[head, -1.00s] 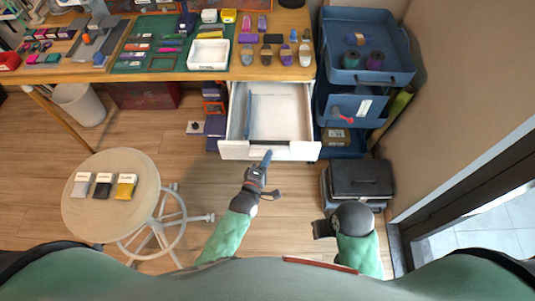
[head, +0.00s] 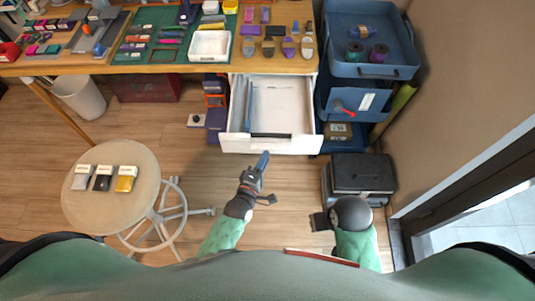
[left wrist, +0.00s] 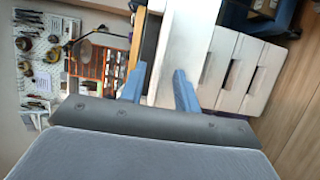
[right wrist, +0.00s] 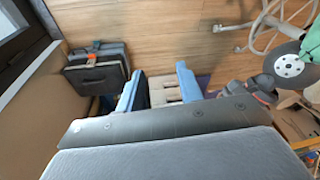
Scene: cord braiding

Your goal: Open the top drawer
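The white top drawer (head: 286,140) under the workbench is pulled out in the head view, and its inside shows. A long blue item and a dark item lie in it. My left gripper (head: 263,158) is just in front of the drawer front, apart from it as far as I can see. In the left wrist view the left gripper's blue fingers (left wrist: 159,82) are spread with nothing between them. White drawer fronts (left wrist: 238,72) show beyond them. My right gripper (head: 319,222) is low at the right, away from the drawer. Its fingers (right wrist: 158,82) are apart and empty in the right wrist view.
A blue trolley (head: 372,72) with spools stands right of the drawer, with a black case (head: 362,173) below it. A round stool (head: 112,205) stands at the left. The workbench (head: 190,69) carries several small items.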

